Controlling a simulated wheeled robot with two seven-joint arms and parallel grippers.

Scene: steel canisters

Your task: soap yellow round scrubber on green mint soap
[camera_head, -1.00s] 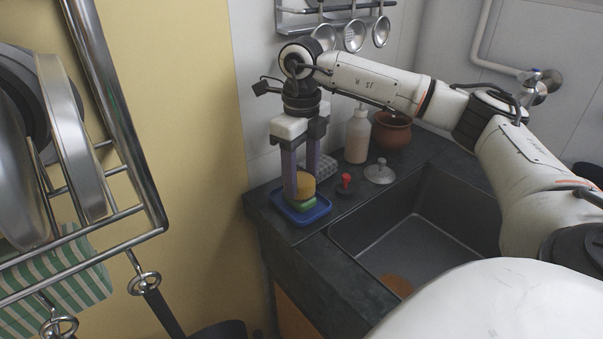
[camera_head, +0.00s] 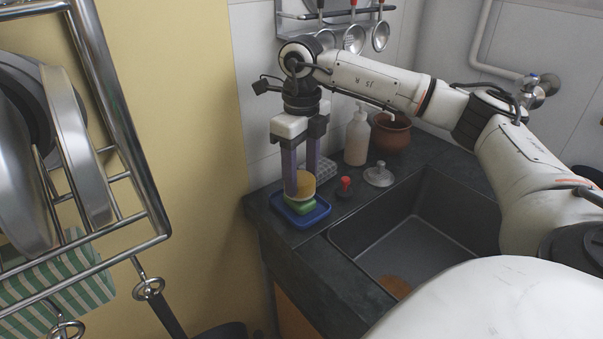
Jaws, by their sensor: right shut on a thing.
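The yellow round scrubber (camera_head: 305,184) is between the fingers of my right gripper (camera_head: 302,182), which is shut on it and points down. The green mint soap (camera_head: 299,204) lies on a blue tray (camera_head: 316,216) at the counter's left corner. The scrubber is directly above the soap and looks to be touching it, though I cannot tell how firmly. One finger hides part of the scrubber. My left gripper is not in view.
A dark sink (camera_head: 415,240) lies right of the tray. A soap bottle (camera_head: 357,138), a clay pot (camera_head: 390,134), a red-topped stopper (camera_head: 345,185) and a metal lid (camera_head: 379,174) stand behind it. A metal rack (camera_head: 150,200) with pans is at left.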

